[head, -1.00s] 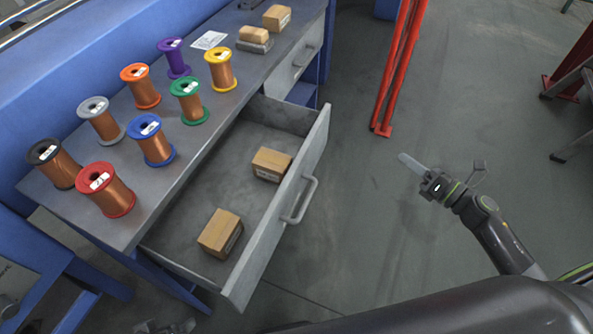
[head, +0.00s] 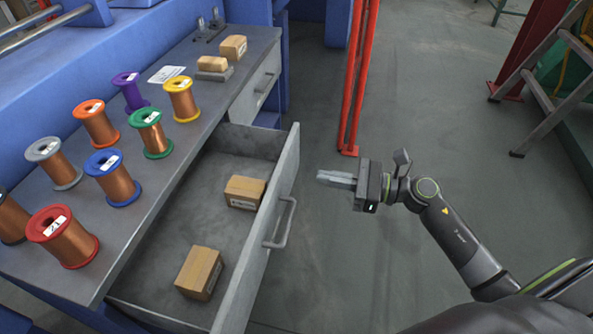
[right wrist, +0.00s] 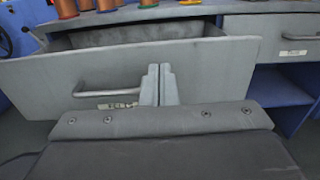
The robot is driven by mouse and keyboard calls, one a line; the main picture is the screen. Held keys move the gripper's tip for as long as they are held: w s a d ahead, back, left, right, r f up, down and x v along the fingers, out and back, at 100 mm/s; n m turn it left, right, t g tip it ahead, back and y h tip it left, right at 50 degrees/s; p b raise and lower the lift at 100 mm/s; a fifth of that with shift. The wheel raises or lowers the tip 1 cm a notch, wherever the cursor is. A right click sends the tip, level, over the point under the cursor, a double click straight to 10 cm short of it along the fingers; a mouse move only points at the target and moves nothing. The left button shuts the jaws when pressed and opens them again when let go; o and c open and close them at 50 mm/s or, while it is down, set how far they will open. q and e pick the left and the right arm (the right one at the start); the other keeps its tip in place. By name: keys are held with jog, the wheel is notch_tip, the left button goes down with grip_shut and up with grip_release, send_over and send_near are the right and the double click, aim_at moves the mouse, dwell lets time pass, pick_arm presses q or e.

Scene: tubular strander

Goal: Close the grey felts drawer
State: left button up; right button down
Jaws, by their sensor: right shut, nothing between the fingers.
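The grey drawer (head: 262,235) stands pulled out from under the bench top, with two small cardboard boxes inside, one farther back (head: 245,192) and one nearer (head: 199,273). Its bar handle (head: 282,222) is on the front panel. My right gripper (head: 322,177) is shut and empty, to the right of the drawer front and apart from it in the head view. In the right wrist view the shut fingers (right wrist: 159,85) point at the drawer front (right wrist: 215,70), just right of the handle (right wrist: 105,91). A label shows below the handle, too small to read. My left gripper is not in view.
Several coloured wire spools, such as the red one (head: 64,234), stand on the grey bench top (head: 190,110). A second drawer (head: 262,86), farther back, is shut. A red post (head: 356,80) stands behind my right gripper.

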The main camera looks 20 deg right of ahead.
aim_at(282, 169)
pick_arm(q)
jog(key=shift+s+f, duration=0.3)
pick_arm(e)
jog(key=x, duration=0.7)
jog(key=shift+w+a, duration=0.15)
jog(key=shift+w+a, duration=0.3)
jog(key=shift+a, duration=0.2)
jog(key=x, duration=0.4)
jog(key=shift+w+a, duration=0.25)
jog(key=b+x, duration=0.1)
jog(key=x, duration=0.9)
jog(key=shift+w+a, duration=0.1)
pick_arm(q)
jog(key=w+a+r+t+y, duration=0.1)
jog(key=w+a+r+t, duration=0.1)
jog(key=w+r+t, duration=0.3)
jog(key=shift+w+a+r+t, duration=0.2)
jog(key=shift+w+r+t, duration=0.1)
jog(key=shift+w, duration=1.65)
pick_arm(e)
jog(key=shift+w+a, duration=0.2)
jog(key=shift+a, duration=0.1)
